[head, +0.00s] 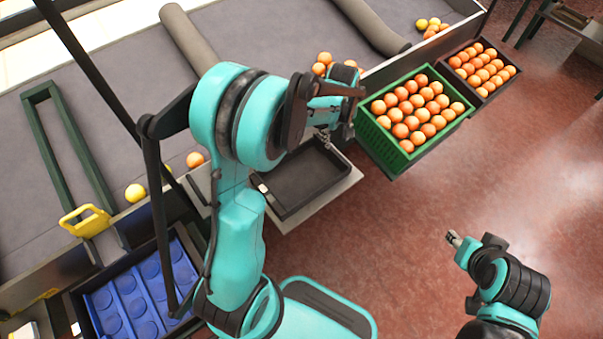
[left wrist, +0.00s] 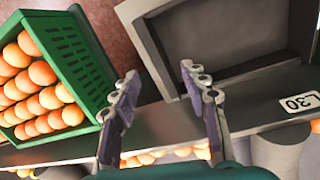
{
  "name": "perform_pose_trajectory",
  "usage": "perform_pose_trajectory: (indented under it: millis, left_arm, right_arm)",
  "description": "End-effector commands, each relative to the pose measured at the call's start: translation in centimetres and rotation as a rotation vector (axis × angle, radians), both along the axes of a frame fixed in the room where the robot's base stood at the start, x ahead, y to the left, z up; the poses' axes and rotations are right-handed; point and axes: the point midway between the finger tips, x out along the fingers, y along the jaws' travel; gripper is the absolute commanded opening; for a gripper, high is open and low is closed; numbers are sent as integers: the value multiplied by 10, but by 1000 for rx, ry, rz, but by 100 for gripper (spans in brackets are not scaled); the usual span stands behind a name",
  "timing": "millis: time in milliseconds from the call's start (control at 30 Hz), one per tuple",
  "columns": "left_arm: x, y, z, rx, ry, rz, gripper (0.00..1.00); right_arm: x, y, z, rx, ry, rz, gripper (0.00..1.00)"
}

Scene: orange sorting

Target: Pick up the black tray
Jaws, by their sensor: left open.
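The black tray (head: 303,182) is empty and lies on a light-coloured shelf beside the conveyor, just right of my left arm in the head view. My left gripper (head: 326,125) is above the tray's far end, and the arm hides part of that area. In the left wrist view the tray (left wrist: 225,38) is at the upper right. The open, empty left gripper (left wrist: 158,72) shows there with its two fingers apart near the tray's left corner. I cannot tell whether they touch it. My right gripper (head: 454,239) is over the floor, far from the tray; its jaws are too small to judge.
A green crate of oranges (head: 377,151) stands right of the tray, with a black crate of oranges (head: 489,90) beyond. A blue-lined crate (head: 140,295) is at lower left. Loose oranges lie on the grey conveyor (head: 120,70).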

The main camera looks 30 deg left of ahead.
Motion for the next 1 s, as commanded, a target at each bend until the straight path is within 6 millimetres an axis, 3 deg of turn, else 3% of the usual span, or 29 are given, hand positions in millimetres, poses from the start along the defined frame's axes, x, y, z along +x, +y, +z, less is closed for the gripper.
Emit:
perform_pose_trajectory:
  millis: [200,633,1000]
  left_arm:
    - [23,8,-48,-16,86,166,45]
    - [27,11,-95,-18,108,209,45]
    - [31,17,-141,-18,108,208,45]
  right_arm:
    - [0,0,10,0,0,0,40]
    - [0,0,-4,0,0,0,40]
    - [0,0,-27,0,0,0,40]
